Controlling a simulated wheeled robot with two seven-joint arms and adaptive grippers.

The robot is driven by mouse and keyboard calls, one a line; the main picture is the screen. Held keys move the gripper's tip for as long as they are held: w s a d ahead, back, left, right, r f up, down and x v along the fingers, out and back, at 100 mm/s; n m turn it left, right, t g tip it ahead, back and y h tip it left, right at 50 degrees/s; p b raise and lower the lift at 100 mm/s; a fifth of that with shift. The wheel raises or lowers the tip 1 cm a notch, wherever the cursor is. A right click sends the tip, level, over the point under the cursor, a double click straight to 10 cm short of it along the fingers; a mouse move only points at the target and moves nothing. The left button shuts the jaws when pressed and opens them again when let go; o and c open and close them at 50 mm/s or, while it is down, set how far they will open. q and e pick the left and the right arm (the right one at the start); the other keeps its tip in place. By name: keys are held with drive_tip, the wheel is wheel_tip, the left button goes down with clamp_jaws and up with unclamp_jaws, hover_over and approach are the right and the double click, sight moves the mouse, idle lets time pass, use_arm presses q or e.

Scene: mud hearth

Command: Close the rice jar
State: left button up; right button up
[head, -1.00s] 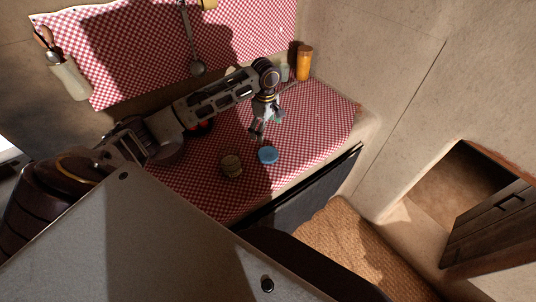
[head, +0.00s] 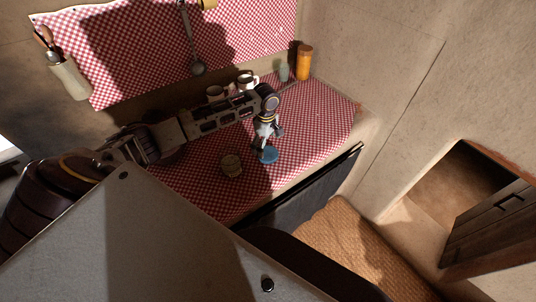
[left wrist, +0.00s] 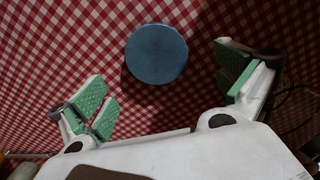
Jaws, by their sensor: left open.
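The blue round lid (head: 269,155) lies on the checked cloth near the counter's front edge. It also shows in the left wrist view (left wrist: 157,54), ahead of and between the fingers, apart from them. My left gripper (head: 264,147) is open just above the lid, pointing down, and partly hides it. Its green-padded fingers show in the left wrist view (left wrist: 168,88), with nothing between them. My right gripper is not in view.
The red-and-white checked counter (head: 310,125) is clear on its right side. White cups (head: 215,92) stand behind my left arm. An orange jar (head: 304,62) and a greenish jar (head: 284,72) stand in the back corner. A ladle (head: 197,66) hangs on the wall.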

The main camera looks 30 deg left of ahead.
sight(268, 153)
use_arm(q)
drive_tip(key=shift+w+d+f, duration=0.1)
drive_tip(key=shift+d+f, duration=0.1)
drive_tip(key=shift+f, duration=0.8)
drive_tip(key=shift+w+d+f, duration=0.1)
drive_tip(key=shift+d+f, duration=0.05)
drive_tip(key=shift+f, duration=1.45)
drive_tip(key=c, duration=0.8)
